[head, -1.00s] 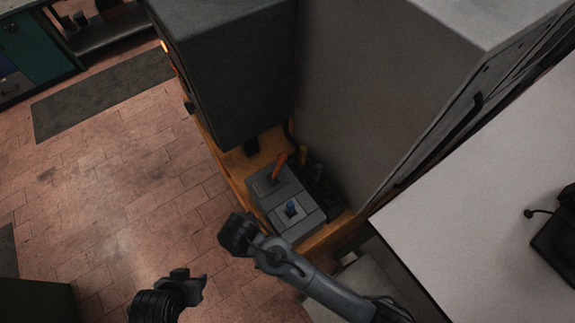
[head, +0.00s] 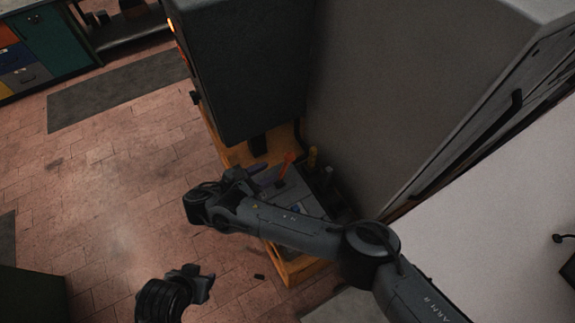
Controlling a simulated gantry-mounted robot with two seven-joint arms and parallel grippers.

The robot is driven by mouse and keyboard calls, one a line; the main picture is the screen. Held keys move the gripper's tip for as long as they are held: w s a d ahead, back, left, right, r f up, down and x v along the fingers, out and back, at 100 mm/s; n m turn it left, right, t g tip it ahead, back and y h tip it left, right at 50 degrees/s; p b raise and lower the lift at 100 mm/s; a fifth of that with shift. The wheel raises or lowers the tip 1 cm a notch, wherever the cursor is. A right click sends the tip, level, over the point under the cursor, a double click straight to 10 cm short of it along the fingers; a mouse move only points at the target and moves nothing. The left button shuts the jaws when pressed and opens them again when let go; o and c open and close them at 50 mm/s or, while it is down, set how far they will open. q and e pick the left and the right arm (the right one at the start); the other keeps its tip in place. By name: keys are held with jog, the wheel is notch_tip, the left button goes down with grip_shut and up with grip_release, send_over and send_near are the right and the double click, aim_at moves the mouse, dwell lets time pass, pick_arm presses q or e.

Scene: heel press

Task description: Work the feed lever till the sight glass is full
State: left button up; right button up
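An orange-handled lever (head: 286,163) stands up from a grey control box (head: 300,192) on a wooden bench. A small blue knob (head: 296,208) shows on the same box, partly behind my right arm. I cannot tell which part is the sight glass or how full it is. My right gripper (head: 243,178) is at the box's left side, left of the orange lever and apart from it in the picture. Whether its fingers are open is unclear. My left gripper (head: 203,281) hangs low over the floor, away from the box, its finger state unclear.
A dark cabinet (head: 240,70) and a tall grey housing (head: 410,90) rise behind the box. A yellowish cylinder (head: 312,157) stands beside the lever. A white tabletop (head: 500,215) lies at right.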

aim_at(285, 165)
jog(key=x, duration=0.8)
jog(key=shift+w+d+f, duration=0.2)
jog(key=shift+d+f, duration=0.05)
grip_shut()
